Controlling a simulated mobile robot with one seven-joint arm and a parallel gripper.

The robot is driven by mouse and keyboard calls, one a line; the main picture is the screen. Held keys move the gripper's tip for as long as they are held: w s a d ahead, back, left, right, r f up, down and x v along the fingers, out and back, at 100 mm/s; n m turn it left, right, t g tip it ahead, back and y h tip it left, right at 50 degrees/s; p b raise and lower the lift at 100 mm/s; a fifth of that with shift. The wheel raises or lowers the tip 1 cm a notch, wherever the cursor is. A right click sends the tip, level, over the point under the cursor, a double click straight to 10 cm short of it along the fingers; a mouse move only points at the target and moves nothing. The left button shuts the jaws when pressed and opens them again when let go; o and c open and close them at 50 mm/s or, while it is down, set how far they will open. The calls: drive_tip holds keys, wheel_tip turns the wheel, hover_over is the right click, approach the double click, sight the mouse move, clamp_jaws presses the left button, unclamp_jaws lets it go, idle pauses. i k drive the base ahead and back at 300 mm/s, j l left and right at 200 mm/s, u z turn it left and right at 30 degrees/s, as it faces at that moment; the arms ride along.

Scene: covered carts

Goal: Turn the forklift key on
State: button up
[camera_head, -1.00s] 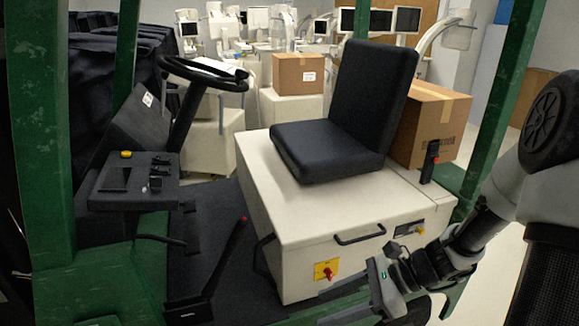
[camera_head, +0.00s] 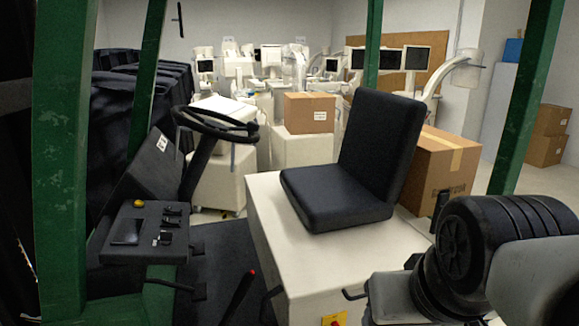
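The forklift's yellow plate with a red knob (camera_head: 336,321) sits on the front of the white seat base (camera_head: 275,215), cut by the bottom edge. I cannot tell whether this knob is the key. The dark control panel (camera_head: 128,238) at left carries a yellow button (camera_head: 139,203) and several small black switches; no key can be made out there. My arm fills the lower right, in front of the seat base. My gripper's fingers do not show.
The black seat (camera_head: 345,180) stands on the base, with a steering wheel (camera_head: 215,122) to its left. Green posts (camera_head: 62,160) frame the cab. A red-tipped lever (camera_head: 240,295) rises from the floor. A cardboard box (camera_head: 440,170) is behind the seat.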

sight(165, 237)
drive_tip(key=u, duration=1.35)
drive_tip(key=i+j+z, duration=0.1)
drive_tip(key=z, duration=0.25)
drive_tip(key=i+j+z, duration=0.15)
drive_tip(key=i+z, duration=0.2)
drive_tip(key=k, duration=0.05)
